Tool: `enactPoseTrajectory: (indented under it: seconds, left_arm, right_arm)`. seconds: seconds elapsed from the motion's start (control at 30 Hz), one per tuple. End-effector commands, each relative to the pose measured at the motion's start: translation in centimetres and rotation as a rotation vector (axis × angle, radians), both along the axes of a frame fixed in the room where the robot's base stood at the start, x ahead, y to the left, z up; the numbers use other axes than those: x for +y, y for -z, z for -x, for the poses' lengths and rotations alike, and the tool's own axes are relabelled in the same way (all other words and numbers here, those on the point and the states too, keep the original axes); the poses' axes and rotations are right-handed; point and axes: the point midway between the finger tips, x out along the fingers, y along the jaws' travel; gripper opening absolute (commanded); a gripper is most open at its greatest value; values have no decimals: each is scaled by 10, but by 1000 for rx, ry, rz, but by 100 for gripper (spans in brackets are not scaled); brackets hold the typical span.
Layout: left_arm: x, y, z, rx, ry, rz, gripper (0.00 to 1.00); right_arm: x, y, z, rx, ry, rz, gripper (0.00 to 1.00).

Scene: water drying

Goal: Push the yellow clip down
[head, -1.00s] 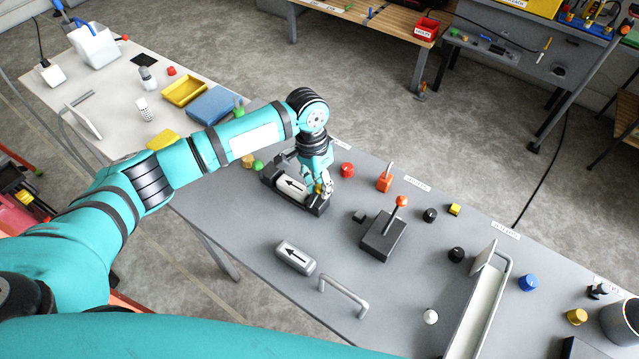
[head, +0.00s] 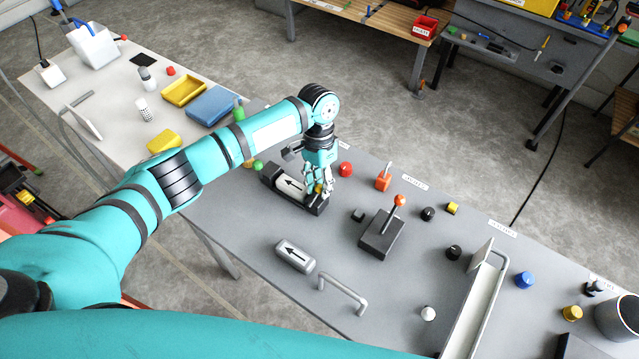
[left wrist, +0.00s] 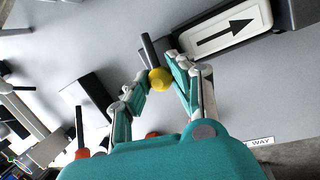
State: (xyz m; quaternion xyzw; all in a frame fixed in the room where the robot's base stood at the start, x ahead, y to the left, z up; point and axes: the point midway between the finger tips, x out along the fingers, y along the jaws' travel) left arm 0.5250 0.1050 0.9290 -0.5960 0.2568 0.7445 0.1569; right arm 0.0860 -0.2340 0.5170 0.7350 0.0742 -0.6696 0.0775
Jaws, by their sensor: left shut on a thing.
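The yellow clip (head: 318,188) shows as a small yellow knob at the right end of a dark holder (head: 269,180) on the grey table. In the left wrist view the yellow clip (left wrist: 160,79) is round, with a dark bar rising beside it. My left gripper (head: 319,191) points down at that end of the holder, with its fingers on either side of the clip. In the left wrist view my left gripper (left wrist: 157,74) has its fingers around the knob, and it is shut on it. The fingers hide part of the clip in the head view. My right gripper is out of view.
A white block with an arrow (head: 291,187) lies in the holder, and a grey arrow block (head: 295,256) lies nearer. An orange-topped lever (head: 400,200), red knob (head: 345,170) and metal handle (head: 342,294) stand to the right.

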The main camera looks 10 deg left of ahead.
Motion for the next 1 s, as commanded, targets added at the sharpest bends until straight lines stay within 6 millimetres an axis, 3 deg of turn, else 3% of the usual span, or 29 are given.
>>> enactPoseTrajectory:
  seconds: [0.03, 0.2, 0.57, 0.67, 1.0]
  left_arm:
    - [1, -1, -1, -4, -1, 0, 24]
    - [1, -1, -1, -3, -1, -1, 46]
    - [1, -5, -2, -3, 0, 1, 47]
    - [1, -18, -5, -4, 0, 1, 47]
    - [6, -86, -23, -5, 0, 1, 47]
  right_arm:
    - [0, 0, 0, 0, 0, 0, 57]
    - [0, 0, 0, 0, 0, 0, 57]
    - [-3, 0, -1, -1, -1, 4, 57]
    - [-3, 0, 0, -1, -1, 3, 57]
    - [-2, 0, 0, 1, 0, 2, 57]
